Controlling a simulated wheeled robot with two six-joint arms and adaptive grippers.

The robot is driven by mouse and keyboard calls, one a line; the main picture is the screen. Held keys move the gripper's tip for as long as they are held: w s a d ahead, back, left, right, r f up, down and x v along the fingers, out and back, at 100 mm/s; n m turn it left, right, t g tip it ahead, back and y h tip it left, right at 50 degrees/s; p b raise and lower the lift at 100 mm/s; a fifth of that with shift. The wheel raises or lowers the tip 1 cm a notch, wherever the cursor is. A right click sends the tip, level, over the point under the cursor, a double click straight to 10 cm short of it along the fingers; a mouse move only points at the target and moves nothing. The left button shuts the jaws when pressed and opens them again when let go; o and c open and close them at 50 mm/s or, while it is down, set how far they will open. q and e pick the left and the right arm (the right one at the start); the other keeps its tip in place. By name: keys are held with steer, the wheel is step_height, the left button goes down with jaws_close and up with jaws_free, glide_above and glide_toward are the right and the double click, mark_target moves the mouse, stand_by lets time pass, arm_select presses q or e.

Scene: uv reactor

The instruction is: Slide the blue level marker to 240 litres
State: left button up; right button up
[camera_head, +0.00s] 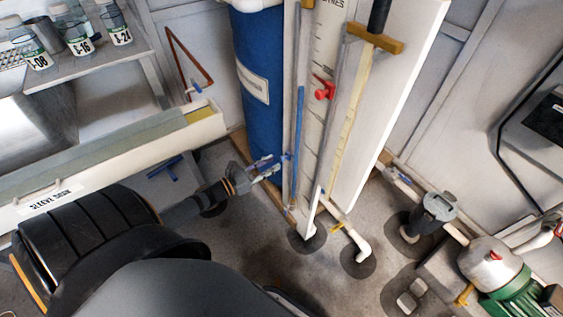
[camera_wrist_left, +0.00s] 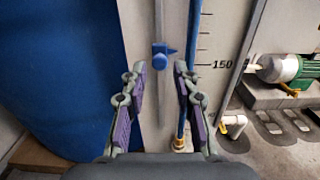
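The blue level marker (camera_wrist_left: 163,55) sits on a thin vertical rail of the gauge board, its pointed end toward the right. It is a little above the printed 150 (camera_wrist_left: 222,65) in the left wrist view. In the head view the marker (camera_head: 285,157) is small, just beyond my left gripper (camera_head: 268,167). That gripper is open and empty; in the left wrist view its fingers (camera_wrist_left: 158,90) stand either side of the rail, with the marker ahead between them. I cannot tell whether they touch anything. The 240 mark is not readable. My right gripper is not in view.
A blue tank (camera_head: 263,100) stands left of the gauge. The board also bears a blue-filled sight tube (camera_head: 299,120) and a red marker (camera_head: 325,90).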

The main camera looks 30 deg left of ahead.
mark_target(281, 157)
arm_select(q)
steer(key=b+x, duration=0.1)
steer(key=x, duration=0.4)
steer(key=shift+w, duration=0.1)
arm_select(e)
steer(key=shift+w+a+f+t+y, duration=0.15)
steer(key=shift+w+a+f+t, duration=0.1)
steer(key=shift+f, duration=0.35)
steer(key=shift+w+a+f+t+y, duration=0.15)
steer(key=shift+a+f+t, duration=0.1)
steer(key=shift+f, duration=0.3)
arm_select(q)
jaws_close()
